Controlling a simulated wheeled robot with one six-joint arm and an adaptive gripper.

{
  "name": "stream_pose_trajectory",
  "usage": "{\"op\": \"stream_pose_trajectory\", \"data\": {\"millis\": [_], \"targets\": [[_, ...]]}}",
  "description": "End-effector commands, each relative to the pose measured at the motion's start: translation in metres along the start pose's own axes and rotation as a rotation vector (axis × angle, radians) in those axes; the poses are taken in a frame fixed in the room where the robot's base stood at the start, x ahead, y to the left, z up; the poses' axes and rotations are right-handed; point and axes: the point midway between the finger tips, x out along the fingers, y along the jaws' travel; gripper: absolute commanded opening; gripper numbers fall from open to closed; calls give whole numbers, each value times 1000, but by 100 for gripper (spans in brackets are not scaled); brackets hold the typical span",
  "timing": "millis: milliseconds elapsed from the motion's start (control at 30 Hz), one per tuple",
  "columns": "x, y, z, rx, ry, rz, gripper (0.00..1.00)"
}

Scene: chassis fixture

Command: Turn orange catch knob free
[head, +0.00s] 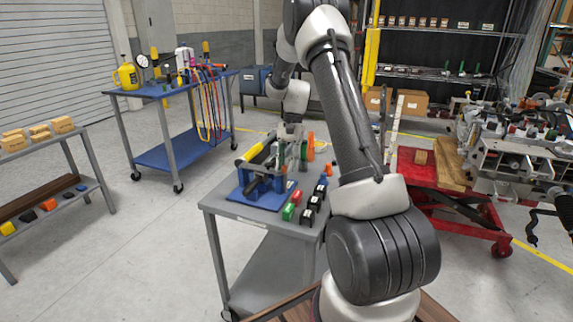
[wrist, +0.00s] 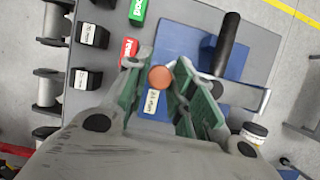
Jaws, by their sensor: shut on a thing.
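The orange catch knob (wrist: 160,77) shows as a round orange-brown cap in the wrist view, between the green-padded fingertips of my gripper (wrist: 163,80). The fingers are closed on it from both sides. A white label (wrist: 151,101) shows just below the knob. The blue fixture (head: 263,194) stands on the grey cart's top in the head view, with my gripper (head: 291,138) over it. In the head view I cannot make out the knob itself. A black handle (wrist: 228,40) sticks up from the fixture to the right of the knob in the wrist view.
Green, red and black labelled blocks (head: 307,217) stand along the front right of the grey cart (head: 225,206). A yellow-tipped bar (head: 252,152) rises at the fixture's left. A blue cart (head: 165,92) stands behind left; a red lift table (head: 415,176) stands right.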

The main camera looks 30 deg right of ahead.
Motion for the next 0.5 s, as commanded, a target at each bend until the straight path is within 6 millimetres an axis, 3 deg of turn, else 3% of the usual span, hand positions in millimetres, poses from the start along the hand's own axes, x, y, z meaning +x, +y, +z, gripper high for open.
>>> {"op": "stream_pose_trajectory", "data": {"millis": [500], "targets": [[0, -3, 1, -446, 2, 185, 1]]}}
